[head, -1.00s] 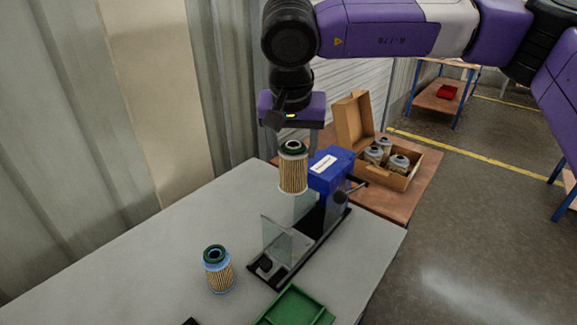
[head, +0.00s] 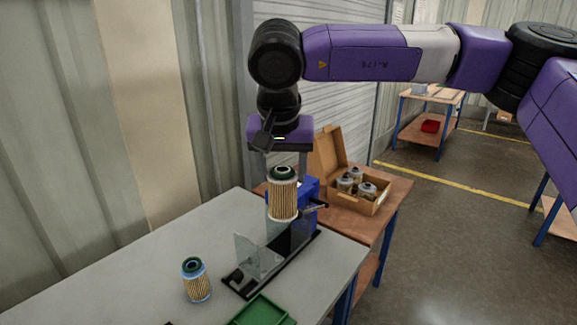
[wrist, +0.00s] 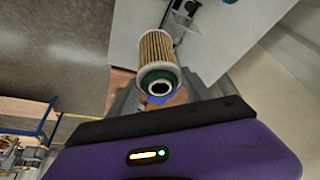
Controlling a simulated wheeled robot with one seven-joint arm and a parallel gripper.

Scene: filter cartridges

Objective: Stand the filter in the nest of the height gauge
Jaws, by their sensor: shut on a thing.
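My gripper (head: 283,168) is shut on a filter (head: 283,198) with pleated tan sides and a dark green top cap. The filter hangs upright in the air, in front of the blue head (head: 307,190) of the height gauge and partly hiding it. The gauge's black base (head: 282,262) runs along the table, with a clear guard plate (head: 245,253) at its near end. I cannot make out the nest. In the wrist view the held filter (wrist: 156,48) shows its green end cap and dark bore, with part of the gauge (wrist: 186,12) beyond it.
A green tray (head: 262,313) lies at the front. An open cardboard box (head: 375,207) of several filters sits on a wooden bench behind.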

